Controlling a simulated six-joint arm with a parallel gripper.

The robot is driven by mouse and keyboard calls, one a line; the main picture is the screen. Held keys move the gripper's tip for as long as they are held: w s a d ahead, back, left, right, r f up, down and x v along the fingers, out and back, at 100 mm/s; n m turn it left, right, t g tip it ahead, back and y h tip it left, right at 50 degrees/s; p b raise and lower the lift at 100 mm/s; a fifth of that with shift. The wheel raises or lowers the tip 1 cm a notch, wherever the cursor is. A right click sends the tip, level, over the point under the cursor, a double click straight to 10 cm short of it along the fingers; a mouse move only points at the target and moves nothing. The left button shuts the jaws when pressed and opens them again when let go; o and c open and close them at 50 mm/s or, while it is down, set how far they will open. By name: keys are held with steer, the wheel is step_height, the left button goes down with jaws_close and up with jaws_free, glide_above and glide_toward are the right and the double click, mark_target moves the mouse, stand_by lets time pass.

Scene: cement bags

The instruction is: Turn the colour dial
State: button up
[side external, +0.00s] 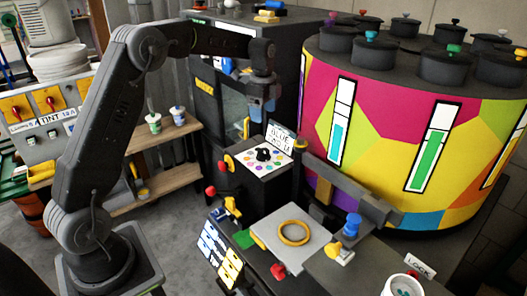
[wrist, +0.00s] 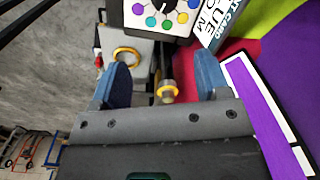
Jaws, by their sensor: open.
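The colour dial (side external: 264,154) is a black knob on a white plate ringed with coloured dots, set on top of a dark box. In the wrist view the dial plate (wrist: 160,14) shows at the top edge, with the knob mostly cut off. My gripper (side external: 262,108) hangs above and behind the dial in the side view, apart from it. In the wrist view my gripper (wrist: 162,78) has its two blue fingers wide apart with nothing held between them.
A lettered card (side external: 280,137) stands right behind the dial. The large multicoloured drum (side external: 380,130) is close on the right. A grey plate with a yellow ring (side external: 294,233) lies in front. A wooden shelf (side external: 160,140) with two cups stands left.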

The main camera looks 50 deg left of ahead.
mark_target(263, 151)
steer(key=shift+m, duration=0.4)
steer(key=f, duration=0.5)
steer(key=a+f, duration=0.1)
steer(key=f, duration=0.4)
steer(key=w+f, duration=0.1)
steer(key=f, duration=0.4)
steer(key=shift+a+f, duration=0.2)
steer(key=shift+f, duration=0.15)
steer(key=c, duration=0.9)
